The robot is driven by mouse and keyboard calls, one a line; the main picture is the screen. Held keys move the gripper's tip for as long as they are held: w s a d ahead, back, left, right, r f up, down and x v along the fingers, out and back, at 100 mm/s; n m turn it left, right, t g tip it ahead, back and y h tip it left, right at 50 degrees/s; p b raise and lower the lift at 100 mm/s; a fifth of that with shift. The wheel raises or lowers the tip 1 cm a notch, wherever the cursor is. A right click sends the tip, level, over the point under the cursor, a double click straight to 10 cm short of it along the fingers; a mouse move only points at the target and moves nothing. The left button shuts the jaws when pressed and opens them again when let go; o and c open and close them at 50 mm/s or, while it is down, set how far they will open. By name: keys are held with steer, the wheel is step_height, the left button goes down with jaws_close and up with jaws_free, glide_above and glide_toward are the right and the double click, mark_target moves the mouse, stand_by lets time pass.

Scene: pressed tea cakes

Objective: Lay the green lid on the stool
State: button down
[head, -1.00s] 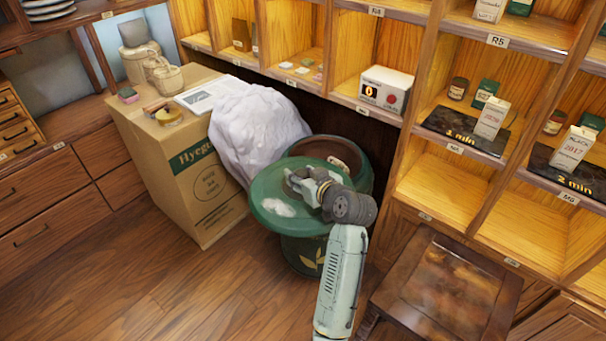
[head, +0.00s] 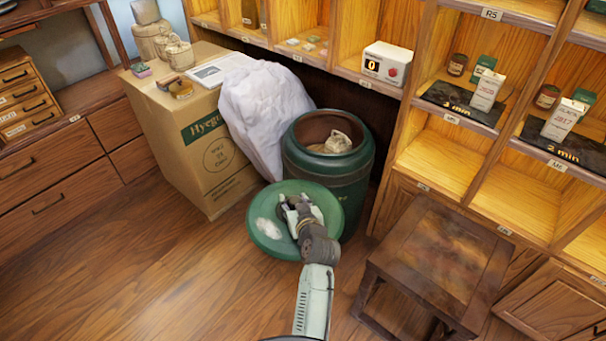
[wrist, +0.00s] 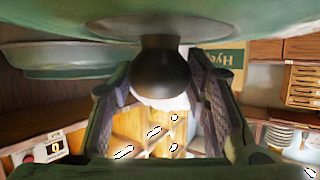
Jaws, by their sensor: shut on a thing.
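The round green lid (head: 268,228) with a pale patch is held in front of the green jar (head: 352,180), clear of its mouth. My gripper (head: 291,207) is shut on the lid's knob; in the wrist view the dark knob (wrist: 166,75) sits between the two fingers and the lid's green face (wrist: 75,28) fills the top. The jar is open, with a tan bundle inside. The dark wooden stool (head: 432,258) stands to the right of the lid, its worn top bare.
A cardboard box (head: 195,140) and a white sack (head: 262,115) stand left of the jar. The wooden shelf unit (head: 440,165) rises behind the stool. Open floor (head: 150,280) lies to the left and front.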

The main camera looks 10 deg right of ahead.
steer(key=s+a+f+m+h, duration=0.1)
steer(key=f, duration=0.5)
steer(key=s+a+f+m+h, duration=0.1)
steer(key=s+a+f, duration=0.1)
steer(key=f, duration=0.4)
steer(key=shift+a+f+h, duration=0.2)
steer(key=shift+f+h, duration=0.1)
steer(key=shift+f, duration=0.1)
